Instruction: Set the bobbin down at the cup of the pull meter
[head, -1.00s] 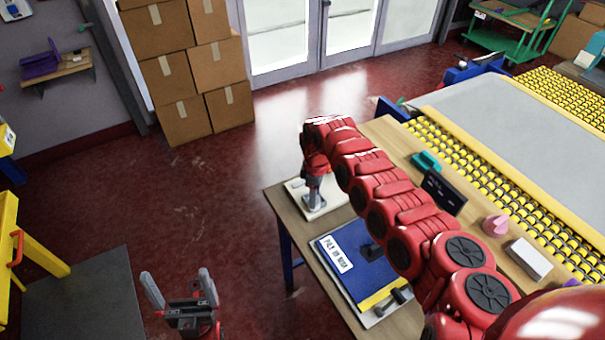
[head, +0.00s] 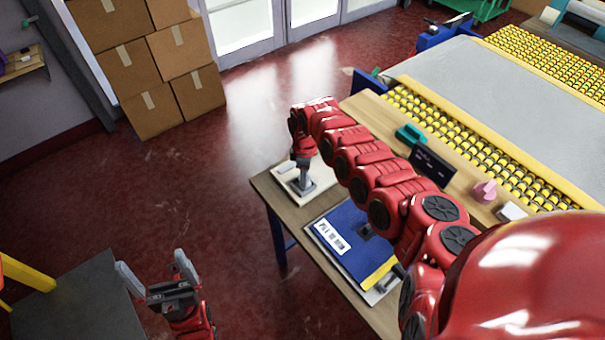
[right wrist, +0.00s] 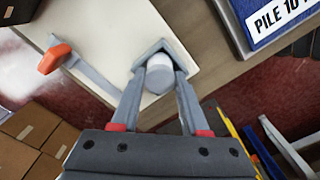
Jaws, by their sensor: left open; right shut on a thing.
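My right gripper (right wrist: 155,95) is shut on the bobbin (right wrist: 158,72), a small white cylinder between its fingers. The bobbin is at the grey angled cup (right wrist: 158,45) of the pull meter, with cup walls close around its far side. Whether its base touches the board is hidden. The pull meter's cream board (right wrist: 105,30) carries a grey arm with an orange end (right wrist: 54,59). In the head view the right gripper (head: 302,184) points down over the board (head: 320,178) at the bench's left end. My left gripper (head: 155,264) is open and empty, away from the bench.
A blue pile panel (head: 345,240) with a white label lies on the wooden bench (head: 272,190) beside the board. A teal item (head: 410,135), a dark display (head: 432,165) and a pink knob (head: 485,190) stand farther right. Cardboard boxes (head: 150,60) are stacked at the back.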

